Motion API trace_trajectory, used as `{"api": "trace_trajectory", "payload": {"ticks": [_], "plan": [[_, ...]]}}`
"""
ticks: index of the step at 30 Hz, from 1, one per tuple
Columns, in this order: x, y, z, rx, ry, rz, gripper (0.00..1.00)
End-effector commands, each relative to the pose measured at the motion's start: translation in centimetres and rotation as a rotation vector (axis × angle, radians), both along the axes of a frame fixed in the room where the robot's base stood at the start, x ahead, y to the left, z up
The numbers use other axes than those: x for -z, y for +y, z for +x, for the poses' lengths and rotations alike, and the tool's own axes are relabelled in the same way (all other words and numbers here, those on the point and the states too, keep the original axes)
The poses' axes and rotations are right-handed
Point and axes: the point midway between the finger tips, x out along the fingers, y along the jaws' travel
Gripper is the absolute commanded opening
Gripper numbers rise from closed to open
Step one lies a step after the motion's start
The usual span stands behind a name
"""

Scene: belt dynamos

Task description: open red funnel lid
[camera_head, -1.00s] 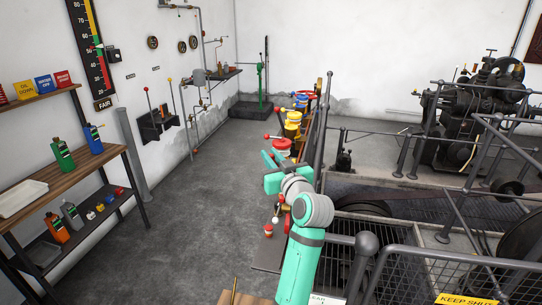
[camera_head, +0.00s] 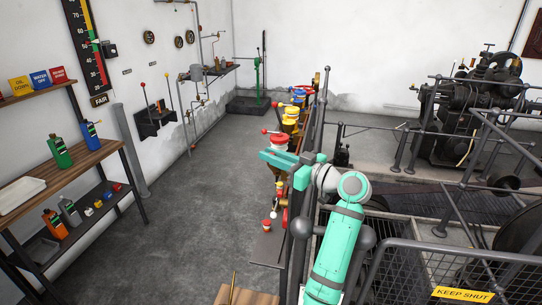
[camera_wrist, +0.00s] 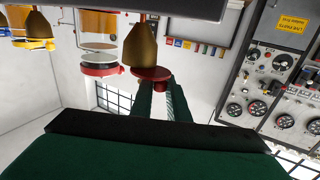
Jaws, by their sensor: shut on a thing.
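In the wrist view, which is upside down, a brass funnel (camera_wrist: 140,45) has a flat red lid (camera_wrist: 151,73) at its wide mouth. The lid sits slightly to the right of the mouth's middle; I cannot tell whether it is lifted. My gripper (camera_wrist: 164,86) has its dark green fingers close together on the lid. In the head view my teal gripper (camera_head: 279,158) is just below a larger red-and-white oiler (camera_head: 279,142). It hides the small funnel's lid there.
A larger red-rimmed vessel (camera_wrist: 98,69) and a yellow-lidded funnel (camera_wrist: 35,44) stand close by on the left in the wrist view. A dark railing post (camera_head: 302,222) is near my arm. The floor (camera_head: 205,190) left of the row is clear.

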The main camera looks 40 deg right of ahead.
Motion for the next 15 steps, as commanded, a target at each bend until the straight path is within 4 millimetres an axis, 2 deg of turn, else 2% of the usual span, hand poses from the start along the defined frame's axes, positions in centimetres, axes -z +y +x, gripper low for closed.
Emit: {"api": "trace_trajectory", "payload": {"ticks": [10,11,12,13,15], "plan": [[0.09,0.0,0.02,-0.002,0.002,0.0,0.0],[0.09,0.0,0.02,-0.002,0.002,0.0,0.19],[0.09,0.0,0.02,-0.002,0.002,0.0,0.29],[0.09,0.01,0.02,-0.002,0.002,0.0,0.34],[0.08,0.01,0.02,-0.002,0.001,0.001,0.34]]}}
